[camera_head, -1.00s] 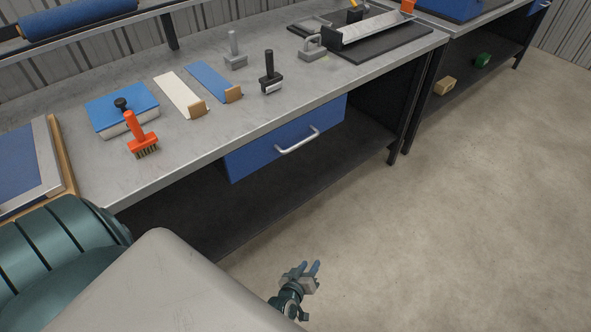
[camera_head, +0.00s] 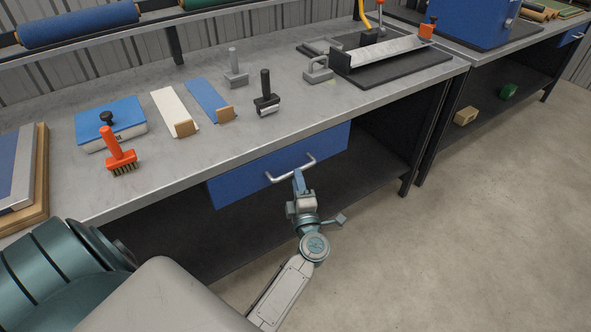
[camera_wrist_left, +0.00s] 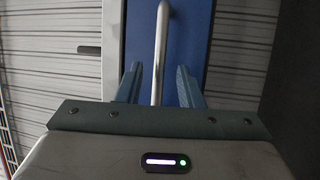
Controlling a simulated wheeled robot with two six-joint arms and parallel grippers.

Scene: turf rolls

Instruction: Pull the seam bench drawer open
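The seam bench drawer has a blue front (camera_head: 230,186) under the bench top, and it looks closed. A silver bar handle (camera_head: 308,162) is on the drawer front. My left gripper (camera_head: 298,176) is at the handle. In the left wrist view, its two fingers (camera_wrist_left: 158,84) are apart, one on each side of the handle bar (camera_wrist_left: 161,40), with gaps between bar and fingers. The blue drawer front (camera_wrist_left: 185,40) is just beyond the fingertips. My right gripper is not in view.
The grey bench top (camera_head: 215,150) holds an orange brush (camera_head: 118,155), a blue-topped block (camera_head: 125,118), a black-handled roller (camera_head: 266,95) and several other tools. A dark lower shelf (camera_head: 215,230) lies below the drawer. Concrete floor (camera_head: 470,230) in front is clear.

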